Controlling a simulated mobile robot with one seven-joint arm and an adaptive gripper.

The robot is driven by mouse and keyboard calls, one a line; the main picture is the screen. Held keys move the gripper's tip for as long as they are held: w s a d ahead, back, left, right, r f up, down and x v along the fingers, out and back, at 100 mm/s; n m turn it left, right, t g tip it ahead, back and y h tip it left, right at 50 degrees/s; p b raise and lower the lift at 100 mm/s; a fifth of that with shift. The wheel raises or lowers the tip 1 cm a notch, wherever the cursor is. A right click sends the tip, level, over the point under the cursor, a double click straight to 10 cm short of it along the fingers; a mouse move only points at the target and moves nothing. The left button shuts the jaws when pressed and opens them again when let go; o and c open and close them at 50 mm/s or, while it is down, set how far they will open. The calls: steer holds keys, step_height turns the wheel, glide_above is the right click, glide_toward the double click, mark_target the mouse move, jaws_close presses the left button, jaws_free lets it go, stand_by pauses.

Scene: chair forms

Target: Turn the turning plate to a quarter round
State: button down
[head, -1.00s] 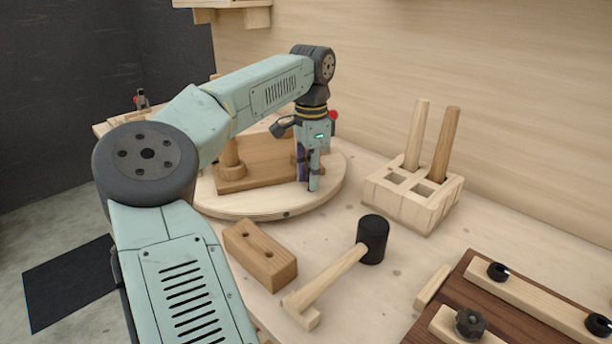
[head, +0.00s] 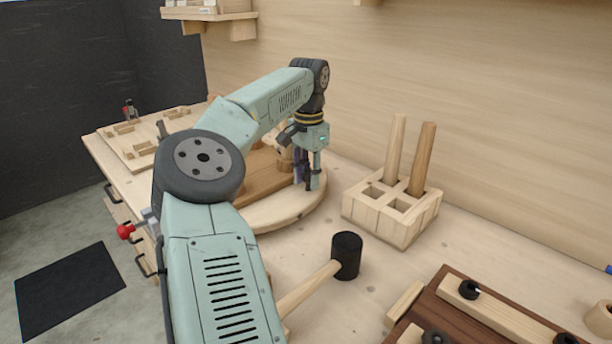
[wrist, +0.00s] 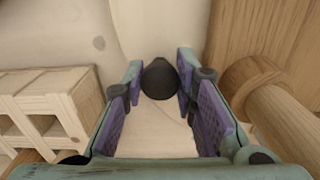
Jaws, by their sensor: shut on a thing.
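The turning plate (head: 290,213) is a round, pale wooden disc on the bench, partly hidden behind my arm. A brown board (head: 262,187) lies on it with a round wooden post (head: 286,157) close to my gripper. My gripper (head: 309,186) points down at the plate's right side. In the wrist view, my gripper (wrist: 160,88) has a dark round knob (wrist: 159,79) between its purple-padded fingers and is shut on it. The post also shows in the wrist view (wrist: 255,85), just right of the fingers.
A wooden block rack (head: 385,222) with two upright sticks stands right of the plate. A black-headed mallet (head: 346,256) lies in front. A dark board (head: 470,315) with clamps is at front right.

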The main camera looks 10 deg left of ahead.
steer(key=shift+w+d, duration=0.15)
steer(key=shift+w, duration=0.3)
steer(key=c, duration=1.3)
jaws_free()
step_height(320, 180, up, 12)
